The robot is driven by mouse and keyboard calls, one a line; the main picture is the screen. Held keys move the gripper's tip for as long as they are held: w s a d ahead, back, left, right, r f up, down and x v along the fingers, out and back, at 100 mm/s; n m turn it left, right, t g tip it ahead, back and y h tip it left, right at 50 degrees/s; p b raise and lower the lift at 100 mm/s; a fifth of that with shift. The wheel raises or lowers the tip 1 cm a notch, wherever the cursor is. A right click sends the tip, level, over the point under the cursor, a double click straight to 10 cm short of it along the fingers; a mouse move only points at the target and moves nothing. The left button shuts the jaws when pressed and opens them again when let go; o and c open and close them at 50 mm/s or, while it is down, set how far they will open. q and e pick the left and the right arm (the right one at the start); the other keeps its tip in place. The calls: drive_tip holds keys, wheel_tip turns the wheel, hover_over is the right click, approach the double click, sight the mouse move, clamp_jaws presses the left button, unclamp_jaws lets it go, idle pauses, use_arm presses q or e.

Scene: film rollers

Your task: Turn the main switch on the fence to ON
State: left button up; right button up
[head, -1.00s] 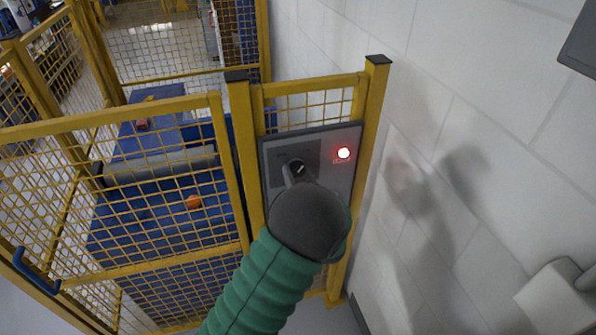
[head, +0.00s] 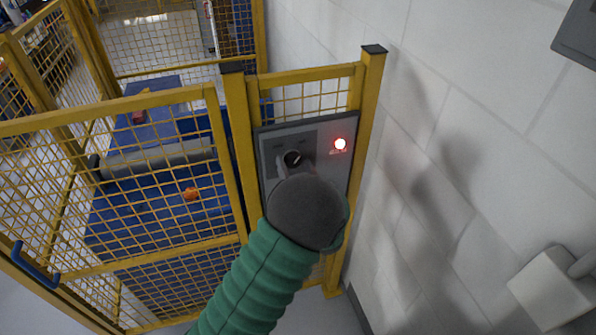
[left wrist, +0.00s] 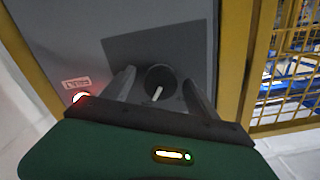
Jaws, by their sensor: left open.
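The main switch (head: 293,158) is a dark round knob with a pale pointer line on a grey panel (head: 334,172) on the yellow fence. A red lamp (head: 340,144) glows to its right. My left gripper (head: 296,167) is at the knob; the wrist hides much of it in the head view. In the left wrist view my left gripper (left wrist: 158,90) is open, with one finger on each side of the knob (left wrist: 161,80). I cannot tell whether the fingers touch it. The pointer is slanted. My right gripper is not in view.
A white block wall (head: 440,130) stands close on the right, with a pale box (head: 551,287) low on it. Yellow mesh fence (head: 215,150) encloses blue machinery (head: 110,222) on the left. A blue handle (head: 30,266) is on the fence at lower left.

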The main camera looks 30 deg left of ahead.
use_arm(q)
drive_tip(key=b+v, duration=0.2)
drive_tip(key=v, duration=1.4)
drive_tip(key=shift+s+d, duration=0.15)
drive_tip(key=shift+d, duration=0.2)
drive_tip(key=shift+f, duration=0.1)
